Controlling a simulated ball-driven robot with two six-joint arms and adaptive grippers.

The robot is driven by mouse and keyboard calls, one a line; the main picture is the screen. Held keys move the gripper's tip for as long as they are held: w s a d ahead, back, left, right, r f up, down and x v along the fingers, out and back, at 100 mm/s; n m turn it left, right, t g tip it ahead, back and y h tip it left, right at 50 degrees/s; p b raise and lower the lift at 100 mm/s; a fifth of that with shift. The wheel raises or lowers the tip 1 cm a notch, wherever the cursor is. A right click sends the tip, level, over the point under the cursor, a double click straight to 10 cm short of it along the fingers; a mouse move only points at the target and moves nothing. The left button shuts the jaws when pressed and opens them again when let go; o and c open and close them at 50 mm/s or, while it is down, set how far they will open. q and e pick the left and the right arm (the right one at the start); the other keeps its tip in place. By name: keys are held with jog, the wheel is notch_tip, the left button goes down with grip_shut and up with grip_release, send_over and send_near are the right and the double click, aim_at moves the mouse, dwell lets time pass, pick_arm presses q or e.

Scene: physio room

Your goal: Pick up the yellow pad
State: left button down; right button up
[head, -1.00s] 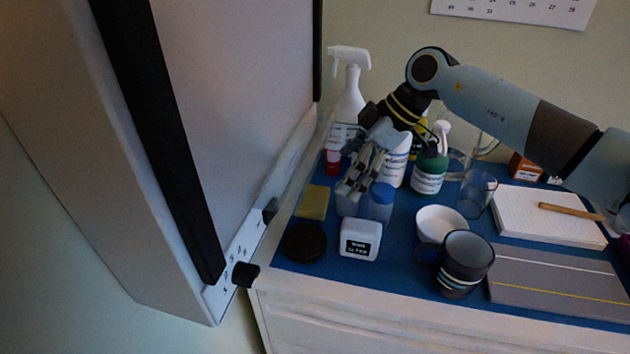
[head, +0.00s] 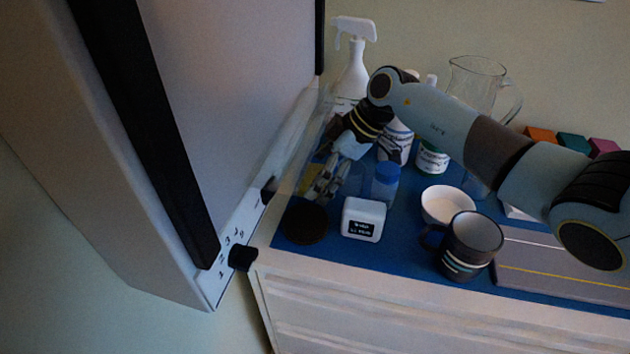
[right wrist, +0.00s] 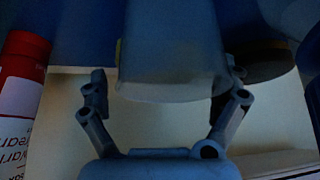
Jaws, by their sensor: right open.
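The yellow pad (head: 312,180) lies on the blue top near the left edge, between the dark round lid and the back. My right gripper (head: 322,188) is open just right of it in the head view and covers part of it. In the right wrist view, the open fingers of my right gripper (right wrist: 165,95) stand either side of a pale bluish block-like shape (right wrist: 170,45); I cannot tell whether they touch it. Only a thin yellow sliver, perhaps the pad, shows at its left edge. My left gripper is not in view.
A dark round lid (head: 305,222), a white box (head: 363,220) and a blue-capped bottle (head: 385,182) stand close to my right gripper. A spray bottle (head: 352,70) is behind. A tall white panel (head: 220,90) borders the left. A mug (head: 468,245) and bowl (head: 447,204) stand right.

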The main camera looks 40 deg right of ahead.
jog(key=shift+w+a+f, duration=0.15)
jog(key=shift+a+f, duration=0.05)
jog(key=shift+f, duration=0.1)
jog(key=c, duration=0.8)
